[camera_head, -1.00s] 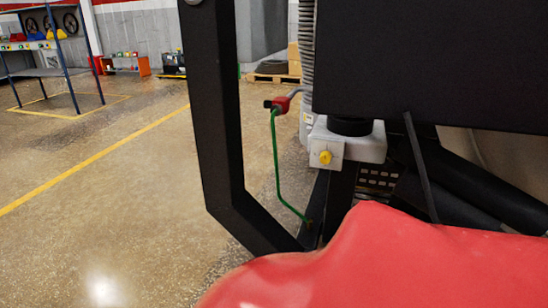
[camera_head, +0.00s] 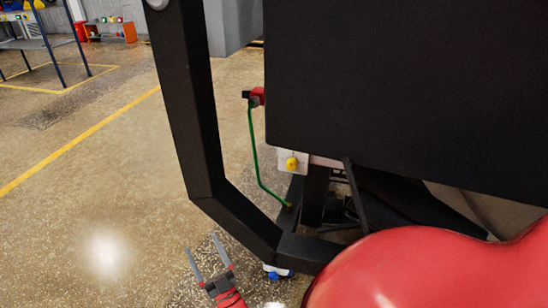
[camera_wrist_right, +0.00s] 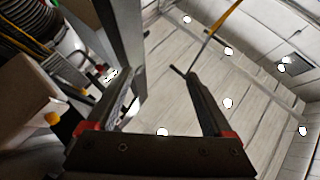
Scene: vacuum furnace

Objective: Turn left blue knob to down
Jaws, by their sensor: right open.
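A small blue knob (camera_head: 272,276) shows low on a white fitting beneath the black frame in the head view. A second bit of blue sits just right of it, partly hidden by the frame. Their handle direction is too small to tell. My right gripper (camera_head: 201,244) is open and empty, left of the blue knob and apart from it, with its fingers pointing up. In the right wrist view its open fingers (camera_wrist_right: 160,76) have nothing between them, and no blue knob can be made out there. My left gripper is not in view.
A black bent frame bar (camera_head: 190,130) and a large black panel (camera_head: 400,80) stand above the knobs. A yellow knob (camera_head: 292,163) and a red handle (camera_head: 257,96) with a green pipe (camera_head: 256,160) are nearby. Open floor (camera_head: 90,190) lies to the left.

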